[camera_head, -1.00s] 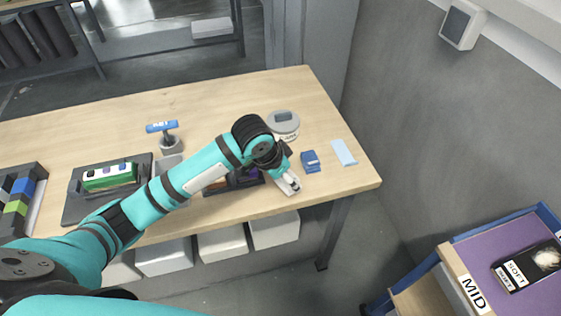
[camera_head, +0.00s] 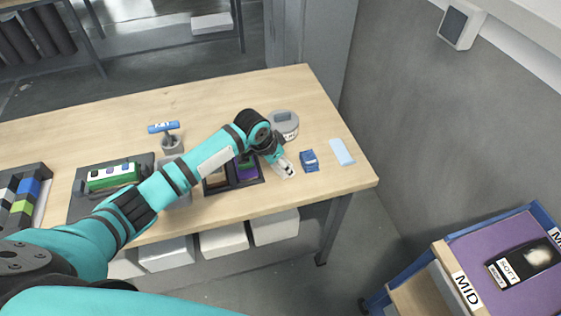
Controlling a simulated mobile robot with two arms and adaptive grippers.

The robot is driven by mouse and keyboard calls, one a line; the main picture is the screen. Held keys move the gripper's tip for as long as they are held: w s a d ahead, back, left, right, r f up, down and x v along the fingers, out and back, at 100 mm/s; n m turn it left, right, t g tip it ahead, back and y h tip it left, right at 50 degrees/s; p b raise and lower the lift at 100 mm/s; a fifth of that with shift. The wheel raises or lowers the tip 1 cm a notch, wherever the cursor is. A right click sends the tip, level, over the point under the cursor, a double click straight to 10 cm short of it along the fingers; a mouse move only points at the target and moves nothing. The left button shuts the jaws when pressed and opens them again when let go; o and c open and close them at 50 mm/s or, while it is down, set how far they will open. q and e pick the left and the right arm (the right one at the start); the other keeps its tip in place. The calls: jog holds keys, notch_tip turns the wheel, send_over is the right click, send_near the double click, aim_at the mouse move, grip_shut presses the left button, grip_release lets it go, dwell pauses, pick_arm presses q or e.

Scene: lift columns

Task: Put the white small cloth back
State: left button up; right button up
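My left gripper (camera_head: 285,168) is over the right part of the wooden table, between a dark compartment tray and a blue folded cloth (camera_head: 309,160). A small whitish patch shows at its fingertips. I cannot tell whether this is the white small cloth or part of the gripper, nor whether the fingers are shut. A light blue cloth (camera_head: 342,152) lies flat further right. The dark tray (camera_head: 262,181) has a purple and a brown compartment and is partly hidden by my arm. My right gripper is not in view.
A round grey-lidded container (camera_head: 283,124) stands behind my gripper. A blue-topped stand (camera_head: 163,128), a green device (camera_head: 110,176) and a block tray (camera_head: 43,172) are to the left. A purple-lined shelf marked MID (camera_head: 485,240) stands lower right. The table's back middle is clear.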

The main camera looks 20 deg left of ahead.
pick_arm(q)
jog(key=shift+f, duration=0.1)
jog(key=o, duration=1)
jog(key=b+v, duration=0.1)
jog(key=v, duration=1.1)
jog(key=shift+w, duration=0.1)
